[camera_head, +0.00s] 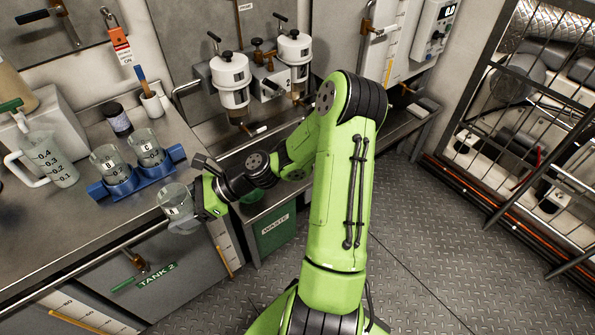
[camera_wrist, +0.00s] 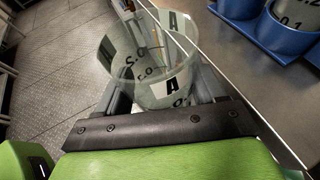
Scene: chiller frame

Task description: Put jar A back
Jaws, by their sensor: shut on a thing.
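Jar A, a clear glass jar with black "A" labels, is in my gripper in the wrist view (camera_wrist: 150,68). It also shows in the head view (camera_head: 176,208), off the front edge of the bench. My gripper (camera_head: 200,203) is shut on the jar, with its fingers at the jar's side. A blue holder (camera_head: 97,190) stands on the bench to the left of the jar. Jars labelled 1 (camera_head: 150,149) and I (camera_head: 112,163) sit in it. Part of the holder shows at the top right of the wrist view (camera_wrist: 283,38).
A measuring jug (camera_head: 52,158) stands left of the holder, and a dark-lidded jar (camera_head: 117,119) behind it. White canisters (camera_head: 231,80) are fixed to the back wall. A green waste bin (camera_head: 275,231) is under the bench. The bench front by the holder is clear.

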